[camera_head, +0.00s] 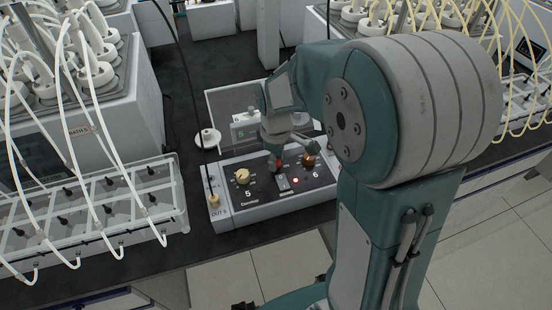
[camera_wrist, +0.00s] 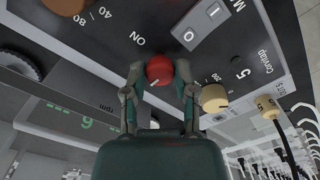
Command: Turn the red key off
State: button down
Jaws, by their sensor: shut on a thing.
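The red key (camera_wrist: 159,69) is a small round red knob with a pale line on its face, on the control panel (camera_head: 262,207). In the wrist view it sits between the two fingertips of my gripper (camera_wrist: 159,84), which are closed on its sides. In the head view my gripper (camera_head: 278,145) reaches down over the panel. Only a small reddish part of the key (camera_head: 274,164) shows there, below the fingers. The word ON is printed next to the key in the wrist view.
A cream plug (camera_head: 213,199) with a cable is at the panel's left. Tubed reactors (camera_head: 85,75) flank the bench.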

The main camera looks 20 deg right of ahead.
jog(key=shift+w, duration=0.1)
jog(key=shift+c, duration=2.1)
grip_release()
notch_tip(320, 180, up, 12)
jog(key=shift+a+f, duration=0.1)
jog(key=s+r+m+t, duration=0.2)
jog(key=s+m+t, duration=0.3)
jog(key=s, duration=1.2)
jog(key=m, duration=0.4)
jog(key=shift+a+r+t, duration=0.3)
jog(key=shift+r, duration=0.1)
